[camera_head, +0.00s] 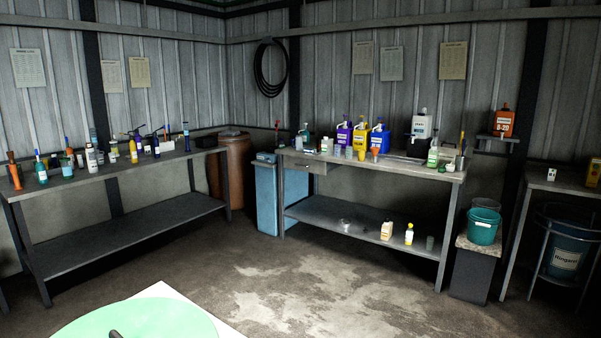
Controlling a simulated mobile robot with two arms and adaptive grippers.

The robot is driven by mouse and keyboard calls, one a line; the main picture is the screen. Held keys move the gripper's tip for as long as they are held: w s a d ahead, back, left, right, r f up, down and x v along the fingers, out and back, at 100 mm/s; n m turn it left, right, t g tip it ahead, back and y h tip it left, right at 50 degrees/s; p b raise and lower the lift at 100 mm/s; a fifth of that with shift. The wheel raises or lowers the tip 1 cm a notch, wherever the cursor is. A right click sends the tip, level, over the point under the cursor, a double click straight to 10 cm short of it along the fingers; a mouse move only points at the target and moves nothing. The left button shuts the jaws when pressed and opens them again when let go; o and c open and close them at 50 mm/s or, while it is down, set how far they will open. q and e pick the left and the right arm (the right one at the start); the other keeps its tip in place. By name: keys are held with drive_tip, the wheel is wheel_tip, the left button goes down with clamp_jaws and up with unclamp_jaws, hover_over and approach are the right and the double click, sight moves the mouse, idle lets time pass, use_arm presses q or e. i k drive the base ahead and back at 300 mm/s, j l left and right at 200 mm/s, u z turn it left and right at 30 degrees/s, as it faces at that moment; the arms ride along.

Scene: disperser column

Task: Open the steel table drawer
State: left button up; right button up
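A steel table (385,166) stands against the back wall, right of centre, with a lower shelf. A small drawer (304,165) sits under the left end of its top. The drawer looks shut, but it is small and dark, and I cannot make out its handle clearly. Neither of my grippers shows in the head view, so I cannot see either one near the drawer.
Bottles and dispensers crowd the tabletop; a few containers stand on its lower shelf. A blue bin (267,195) stands at the table's left end, near a brown barrel (237,165). A long table (110,175) lines the left wall. The concrete floor (310,280) in front is clear.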

sight(304, 164)
drive_tip(key=i+l+z, duration=0.3)
drive_tip(key=z, duration=0.15)
drive_tip(key=i+l+z, duration=0.15)
drive_tip(key=i+z, duration=0.6)
drive_tip(key=i, duration=0.7)
drive_tip(key=i+j+u, duration=0.15)
drive_tip(key=i+u, duration=0.25)
drive_tip(key=i, duration=0.2)
drive_tip(key=i+u, duration=0.4)
drive_tip(key=i, duration=0.15)
drive_tip(key=i+l+u, duration=0.4)
drive_tip(key=i, duration=0.2)
drive_tip(key=i+j+u, duration=0.3)
drive_tip(key=i, duration=0.6)
drive_tip(key=i+l+u, duration=0.25)
drive_tip(key=i, duration=0.6)
drive_tip(key=j, duration=0.1)
